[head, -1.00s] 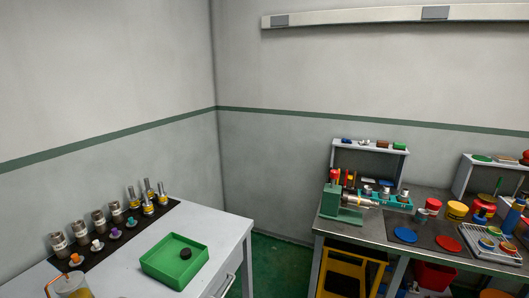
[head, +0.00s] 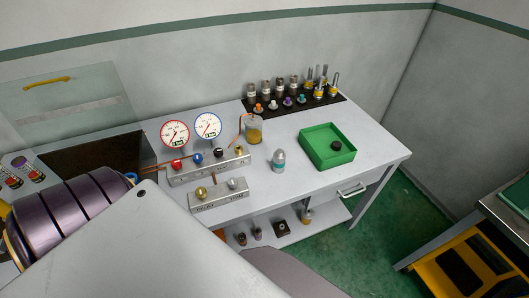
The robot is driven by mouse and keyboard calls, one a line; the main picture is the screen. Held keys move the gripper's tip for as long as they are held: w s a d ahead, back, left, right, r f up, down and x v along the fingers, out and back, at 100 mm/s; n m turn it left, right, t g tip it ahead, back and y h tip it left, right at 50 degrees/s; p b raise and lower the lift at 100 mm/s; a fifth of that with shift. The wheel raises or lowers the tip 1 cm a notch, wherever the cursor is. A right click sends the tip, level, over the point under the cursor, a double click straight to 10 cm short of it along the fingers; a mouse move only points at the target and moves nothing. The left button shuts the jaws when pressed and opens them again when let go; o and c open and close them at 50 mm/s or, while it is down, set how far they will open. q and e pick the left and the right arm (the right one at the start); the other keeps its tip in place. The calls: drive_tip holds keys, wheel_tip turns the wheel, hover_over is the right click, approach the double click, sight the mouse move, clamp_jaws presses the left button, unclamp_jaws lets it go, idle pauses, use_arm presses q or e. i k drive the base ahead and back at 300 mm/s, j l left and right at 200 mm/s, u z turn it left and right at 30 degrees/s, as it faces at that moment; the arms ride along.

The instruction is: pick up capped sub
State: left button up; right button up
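A small grey piece with a domed top and a teal band (head: 278,161) stands upright on the light grey bench (head: 385,150), between the valve blocks and the green tray. It looks like the capped sub, but it is too small for me to be sure. A dark round piece (head: 336,146) lies in the green tray (head: 318,130) to its right. Several metal cylinders (head: 266,89) stand on a dark mat at the back of the bench, with small coloured plugs in front. Neither of my grippers is in view.
Two dial gauges (head: 174,134) and two valve blocks (head: 218,196) stand left of the piece. A clear panel (head: 70,105) stands at the far left. The bench's front right is clear.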

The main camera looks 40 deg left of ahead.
sight(279, 155)
drive_tip(key=j+u, duration=0.15)
drive_tip(key=u, duration=0.8)
